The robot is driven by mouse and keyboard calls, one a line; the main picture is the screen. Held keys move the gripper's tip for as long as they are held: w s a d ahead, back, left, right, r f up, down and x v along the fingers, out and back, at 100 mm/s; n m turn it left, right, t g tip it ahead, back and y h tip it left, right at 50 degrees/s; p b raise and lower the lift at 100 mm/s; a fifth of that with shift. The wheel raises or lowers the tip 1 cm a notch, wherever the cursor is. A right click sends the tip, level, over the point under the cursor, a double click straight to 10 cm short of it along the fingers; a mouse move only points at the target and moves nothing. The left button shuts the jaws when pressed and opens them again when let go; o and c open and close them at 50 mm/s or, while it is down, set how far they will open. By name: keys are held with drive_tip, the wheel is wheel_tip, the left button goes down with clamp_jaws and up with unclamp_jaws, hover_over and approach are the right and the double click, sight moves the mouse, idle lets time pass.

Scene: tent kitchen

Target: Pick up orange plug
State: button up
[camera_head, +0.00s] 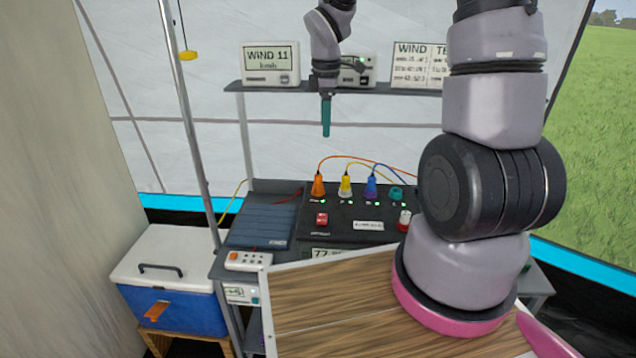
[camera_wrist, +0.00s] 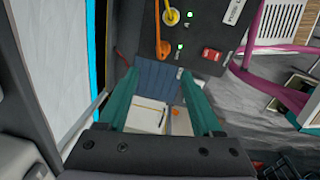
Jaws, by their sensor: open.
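The orange plug (camera_head: 318,187) stands upright at the left end of a row of plugs on the black panel (camera_head: 345,215), with an orange cable leaving its top. In the wrist view the orange plug (camera_wrist: 165,46) is near the top centre, beyond my fingertips. My gripper (camera_head: 326,130) hangs pointing down, above the panel and apart from the plug. Its two teal fingers in the wrist view (camera_wrist: 159,76) are spread with nothing held between them.
A yellow plug (camera_head: 345,185) stands just right of the orange one, then a purple-blue plug (camera_head: 371,185) and a teal socket (camera_head: 396,193). A red switch (camera_head: 321,218) sits in front. A shelf (camera_head: 400,88) with displays runs behind. A blue folder (camera_head: 262,225) lies left of the panel.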

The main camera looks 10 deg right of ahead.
drive_tip(key=f+n, duration=0.1)
drive_tip(key=f, duration=0.1)
drive_tip(key=w+a+f+n, duration=0.1)
drive_tip(key=f, duration=0.1)
drive_tip(key=f+n+g, duration=0.1)
drive_tip(key=f, duration=0.1)
drive_tip(key=shift+w+a+f, duration=0.1)
drive_tip(key=shift+w+a, duration=0.25)
drive_tip(key=shift+a, duration=0.05)
hover_over(318, 174)
drive_tip(key=shift+n, duration=0.4)
drive_tip(key=f, duration=0.5)
drive_tip(key=shift+w+a, duration=0.15)
drive_tip(key=shift+w, duration=0.25)
drive_tip(key=f, duration=0.6)
drive_tip(key=shift+s+d+f, duration=0.15)
drive_tip(key=shift+d, duration=0.1)
clamp_jaws()
